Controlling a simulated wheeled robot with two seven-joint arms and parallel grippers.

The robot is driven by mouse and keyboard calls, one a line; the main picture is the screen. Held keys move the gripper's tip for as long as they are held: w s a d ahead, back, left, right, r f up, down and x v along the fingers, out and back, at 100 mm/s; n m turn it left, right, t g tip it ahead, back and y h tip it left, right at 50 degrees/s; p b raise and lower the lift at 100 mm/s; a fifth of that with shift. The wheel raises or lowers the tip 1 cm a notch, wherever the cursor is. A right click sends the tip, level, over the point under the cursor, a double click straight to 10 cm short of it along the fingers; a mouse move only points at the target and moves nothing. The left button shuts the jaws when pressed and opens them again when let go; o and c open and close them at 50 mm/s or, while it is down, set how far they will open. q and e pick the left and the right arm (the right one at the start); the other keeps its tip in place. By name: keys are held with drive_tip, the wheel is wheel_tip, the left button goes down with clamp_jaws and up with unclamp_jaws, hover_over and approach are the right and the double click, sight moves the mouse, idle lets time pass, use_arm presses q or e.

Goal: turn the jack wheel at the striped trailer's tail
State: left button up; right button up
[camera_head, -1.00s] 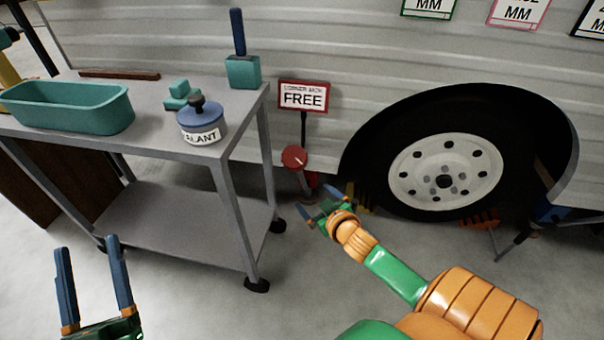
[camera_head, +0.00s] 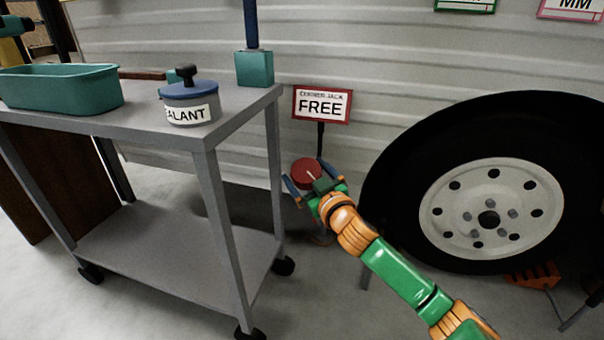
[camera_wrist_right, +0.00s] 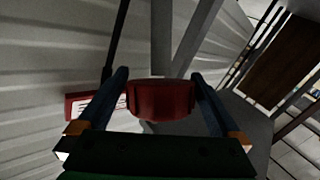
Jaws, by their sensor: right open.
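The jack wheel (camera_head: 306,172) is a round red disc with a pale mark, low against the trailer's side below the sign. My right gripper (camera_head: 311,178) is at the wheel, with its blue fingers spread to either side of it. In the right wrist view the wheel (camera_wrist_right: 160,98) lies between the two open fingers, with a small gap visible on each side. The wheel's stem below is mostly hidden by my gripper. The striped trailer (camera_head: 400,60) fills the background.
A grey cart (camera_head: 190,140) stands close to the left of the wheel, carrying a sealant pot (camera_head: 190,108), a teal tub (camera_head: 60,90) and a teal block (camera_head: 254,68). A "CORNER JACK FREE" sign (camera_head: 322,105) stands just above the wheel. The trailer tyre (camera_head: 400,190) is at right.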

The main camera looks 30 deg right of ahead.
drive_tip(key=shift+w+d, duration=0.1)
drive_tip(key=shift+w, duration=1.1)
drive_tip(key=c, duration=1.1)
drive_tip(key=shift+b, duration=0.3)
drive_tip(key=shift+f+m+h, duration=0.1)
drive_tip(key=shift+m+h, duration=0.2)
